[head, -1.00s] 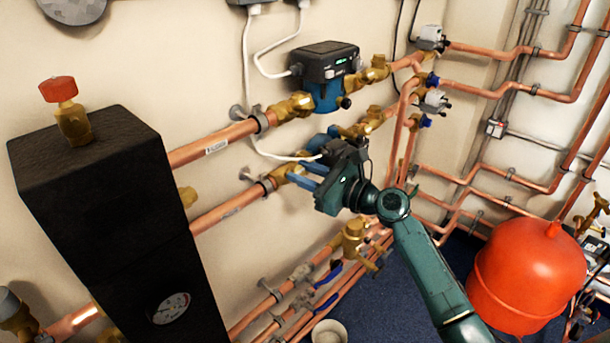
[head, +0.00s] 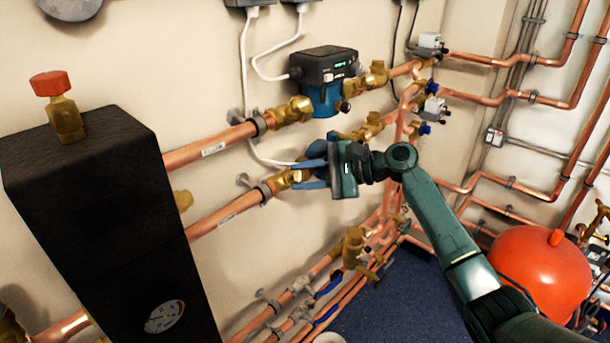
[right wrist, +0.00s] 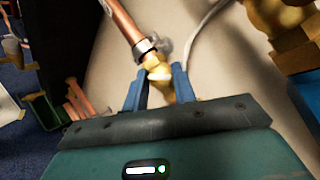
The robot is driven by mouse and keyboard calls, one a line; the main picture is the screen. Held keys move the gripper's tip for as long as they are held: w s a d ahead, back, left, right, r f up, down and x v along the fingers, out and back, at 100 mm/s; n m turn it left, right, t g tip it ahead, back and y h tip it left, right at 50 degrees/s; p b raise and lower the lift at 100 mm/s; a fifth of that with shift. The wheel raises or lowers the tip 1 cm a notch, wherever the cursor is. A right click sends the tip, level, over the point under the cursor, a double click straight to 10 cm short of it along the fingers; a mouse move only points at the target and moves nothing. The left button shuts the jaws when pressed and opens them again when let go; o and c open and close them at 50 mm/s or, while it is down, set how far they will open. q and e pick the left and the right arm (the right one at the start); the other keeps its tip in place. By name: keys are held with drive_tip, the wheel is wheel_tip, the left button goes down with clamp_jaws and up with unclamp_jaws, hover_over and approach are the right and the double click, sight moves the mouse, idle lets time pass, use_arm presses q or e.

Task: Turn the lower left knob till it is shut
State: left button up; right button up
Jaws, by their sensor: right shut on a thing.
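The lower left knob belongs to the brass valve (head: 284,180) at the left end of the lower copper pipe run, below the pump. My right gripper (head: 300,174) has its blue fingers on either side of this brass fitting and is shut on the knob. The fingers and the gripper body hide most of the knob in the head view. In the right wrist view, the brass (right wrist: 160,72) shows between the two blue fingers. How far the knob is turned cannot be seen. My left gripper is in no view.
The blue and black pump (head: 324,82) sits on the upper pipe above the gripper. A black box with a gauge (head: 164,316) stands at the left. A brass valve (head: 354,246) is below. A red tank (head: 540,270) stands at the lower right.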

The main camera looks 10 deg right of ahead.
drive_tip(key=shift+w+n+g+h+p, duration=0.1)
drive_tip(key=shift+n+g+h+p, duration=0.55)
drive_tip(key=shift+n, duration=0.95)
drive_tip(key=o, duration=1)
drive_tip(key=shift+r, duration=0.1)
drive_tip(key=b+v, duration=0.1)
drive_tip(key=v, duration=1.2)
drive_tip(key=shift+d+b, duration=0.2)
drive_tip(key=shift+b, duration=0.15)
drive_tip(key=shift+w, duration=0.15)
